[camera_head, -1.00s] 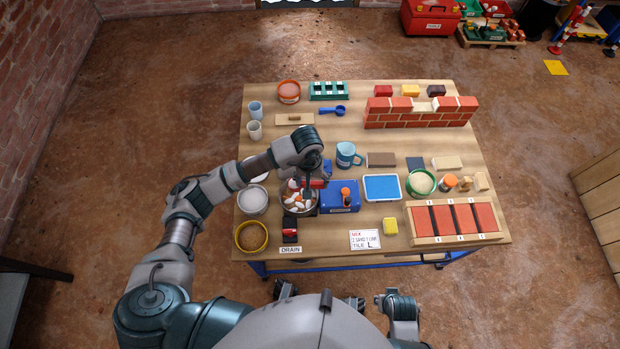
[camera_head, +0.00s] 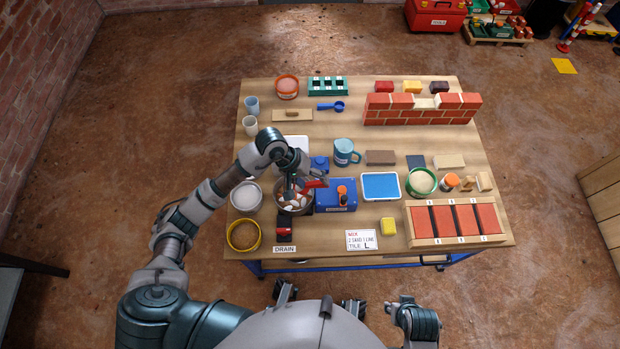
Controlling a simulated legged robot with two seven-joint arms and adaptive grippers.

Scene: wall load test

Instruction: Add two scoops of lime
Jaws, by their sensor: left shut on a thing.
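My left gripper (camera_head: 291,187) is over the metal mixing bowl (camera_head: 309,207) at the left of the table. It is shut on a tool with a red part (camera_head: 315,184); the tool's lower end is hard to make out. Pale and reddish lumps show in the bowl. A bowl of white material (camera_head: 246,196) stands to its left, and a yellow-rimmed bowl (camera_head: 243,236) is in front of that. A green bowl of cream powder (camera_head: 422,181) stands right of the blue tray; I cannot tell which material is lime. A blue scoop (camera_head: 331,106) lies at the back.
A blue box (camera_head: 335,196) stands close right of the mixing bowl. A blue mug (camera_head: 345,152), a blue tray (camera_head: 381,187) and a small brick wall (camera_head: 421,115) are further right. A card (camera_head: 361,240) reads 2 sand, 1 lime. Bare wood shows around the card.

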